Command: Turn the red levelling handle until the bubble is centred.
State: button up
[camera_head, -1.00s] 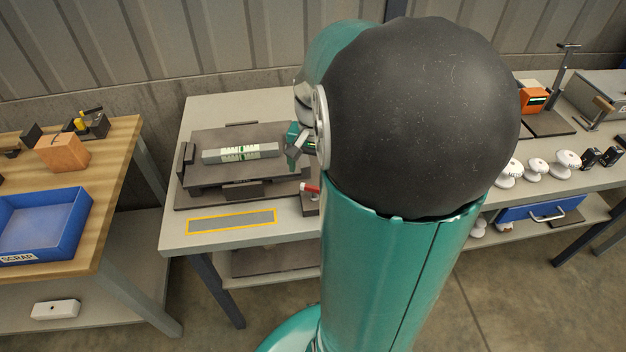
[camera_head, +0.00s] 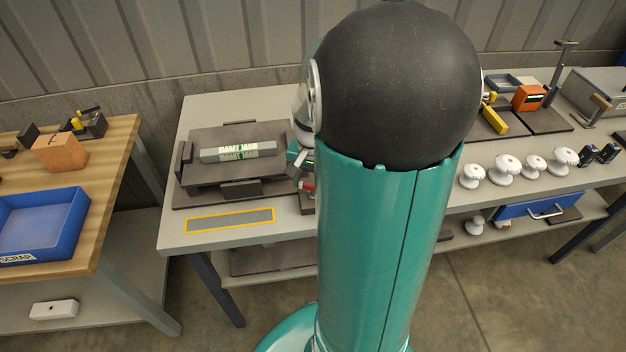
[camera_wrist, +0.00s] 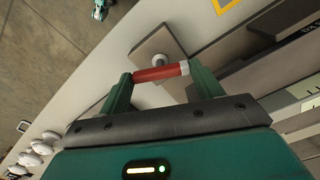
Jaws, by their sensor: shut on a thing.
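The red levelling handle (camera_wrist: 158,74) lies between the two green fingers of my gripper (camera_wrist: 158,84) in the wrist view, and the gripper is shut on it. A pale knob sits beside the handle on a small dark plate (camera_wrist: 150,49). In the head view only a bit of the red handle (camera_head: 307,187) shows; my arm hides most of the gripper. The spirit level (camera_head: 238,151) lies on the dark levelling plate (camera_head: 205,175) on the grey bench. Its vial looks green-white; the bubble's position is too small to tell.
A yellow-framed strip (camera_head: 230,220) lies on the bench front. A blue scrap bin (camera_head: 40,225) stands on the wooden table at left.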

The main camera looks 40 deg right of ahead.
aim_at(313, 185)
jog(key=shift+n, duration=0.4)
jog(key=n, duration=0.3)
jog(key=shift+n, duration=2.2)
jog(key=o, duration=1)
notch_tip(313, 185, up, 14)
jog(key=shift+f, duration=0.1)
